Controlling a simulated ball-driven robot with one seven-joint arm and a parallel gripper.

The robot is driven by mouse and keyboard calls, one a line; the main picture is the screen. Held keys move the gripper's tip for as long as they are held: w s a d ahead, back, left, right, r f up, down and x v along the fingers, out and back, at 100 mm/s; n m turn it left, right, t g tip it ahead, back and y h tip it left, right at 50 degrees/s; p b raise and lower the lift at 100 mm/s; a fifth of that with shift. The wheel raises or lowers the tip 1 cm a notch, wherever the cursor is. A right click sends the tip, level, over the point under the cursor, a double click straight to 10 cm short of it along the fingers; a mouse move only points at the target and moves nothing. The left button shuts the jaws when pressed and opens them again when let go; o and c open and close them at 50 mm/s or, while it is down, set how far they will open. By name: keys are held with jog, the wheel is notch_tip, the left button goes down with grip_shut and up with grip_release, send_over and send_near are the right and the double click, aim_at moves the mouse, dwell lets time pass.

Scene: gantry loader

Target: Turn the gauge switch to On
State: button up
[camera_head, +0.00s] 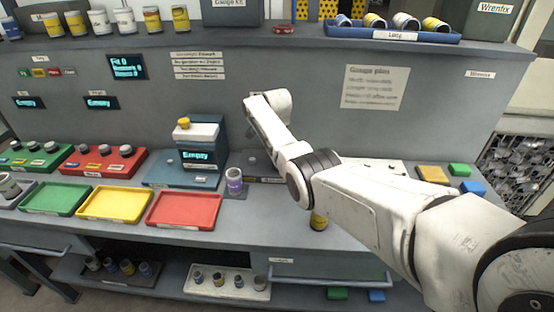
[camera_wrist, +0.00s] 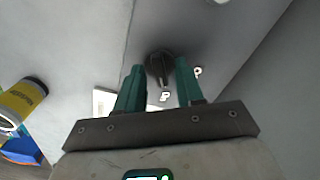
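In the wrist view, a dark round knob (camera_wrist: 158,66) with a raised grip bar, which looks like the gauge switch, stands on a grey panel. Small white marks lie beside it, too blurred to read surely. My gripper (camera_wrist: 158,80) is open, with its two teal fingers on either side of the knob; I cannot tell whether they touch it. In the head view my white arm reaches over the bench, and the gripper and knob cannot be made out. A gauge unit (camera_head: 200,155) with a lit "Empty" display and a yellow-topped part stands left of my arm.
A purple-labelled can (camera_head: 234,182) stands just left of my arm. Green (camera_head: 55,199), yellow (camera_head: 114,204) and red (camera_head: 184,209) trays line the front left. Coloured blocks (camera_head: 459,170) lie at right. A yellow can (camera_wrist: 22,102) shows at left in the wrist view.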

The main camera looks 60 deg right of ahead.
notch_tip(320, 180, up, 11)
jog(key=shift+b, duration=0.45)
dwell(0.3)
jog(key=shift+f, duration=0.15)
dwell(0.4)
